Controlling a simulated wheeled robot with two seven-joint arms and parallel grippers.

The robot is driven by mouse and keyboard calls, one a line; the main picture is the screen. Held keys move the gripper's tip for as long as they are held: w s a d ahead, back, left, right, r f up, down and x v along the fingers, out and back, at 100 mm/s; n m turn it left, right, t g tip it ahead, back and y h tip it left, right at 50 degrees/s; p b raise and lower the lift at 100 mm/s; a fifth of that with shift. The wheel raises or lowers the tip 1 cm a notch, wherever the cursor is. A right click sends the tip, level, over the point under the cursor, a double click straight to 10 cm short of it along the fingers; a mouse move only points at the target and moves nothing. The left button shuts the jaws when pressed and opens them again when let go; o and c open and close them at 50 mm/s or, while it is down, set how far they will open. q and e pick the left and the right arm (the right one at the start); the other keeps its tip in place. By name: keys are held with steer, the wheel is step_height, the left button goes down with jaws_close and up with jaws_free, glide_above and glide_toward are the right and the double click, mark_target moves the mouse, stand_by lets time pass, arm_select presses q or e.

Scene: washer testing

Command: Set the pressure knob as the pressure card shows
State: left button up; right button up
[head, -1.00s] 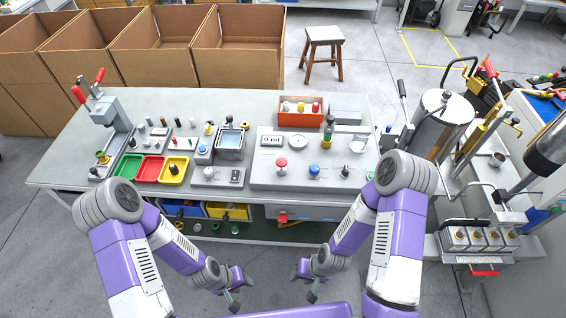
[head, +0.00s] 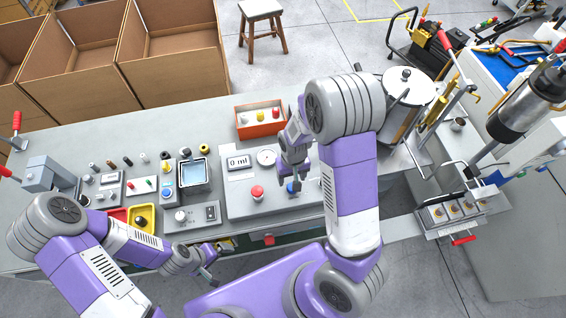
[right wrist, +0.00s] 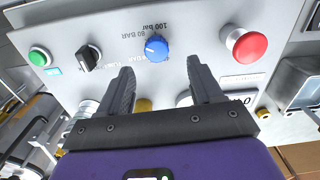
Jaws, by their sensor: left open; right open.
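The blue pressure knob (right wrist: 156,48) is on the grey panel in the right wrist view, with bar markings around it, upside down there. "100 bar" and "80 BAR" are legible; the knob's pointer direction is not clear. My right gripper (right wrist: 160,72) is open, its fingers short of the knob and roughly to either side of it, not touching. In the head view my right gripper (head: 294,183) hangs over the blue knob (head: 292,188), partly covering it. My left gripper (head: 211,270) is open and empty in front of the bench. I cannot make out the pressure card.
A red mushroom button (right wrist: 243,44) is beside the knob, with a black selector switch (right wrist: 89,57) and green button (right wrist: 39,57) on the other side. Behind stand the "0 ml" display (head: 238,162), round gauge (head: 266,157) and orange bin (head: 260,119).

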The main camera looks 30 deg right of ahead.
steer(key=shift+w+d+r, duration=0.15)
steer(key=shift+d+r, duration=0.1)
steer(key=shift+r, duration=0.1)
steer(key=f+b, duration=0.1)
steer(key=f, duration=0.5)
steer(key=shift+s+f, duration=0.1)
steer(key=shift+s, duration=0.1)
steer(key=shift+f, duration=0.45)
steer(key=c, duration=1.1)
steer(key=shift+o, duration=0.2)
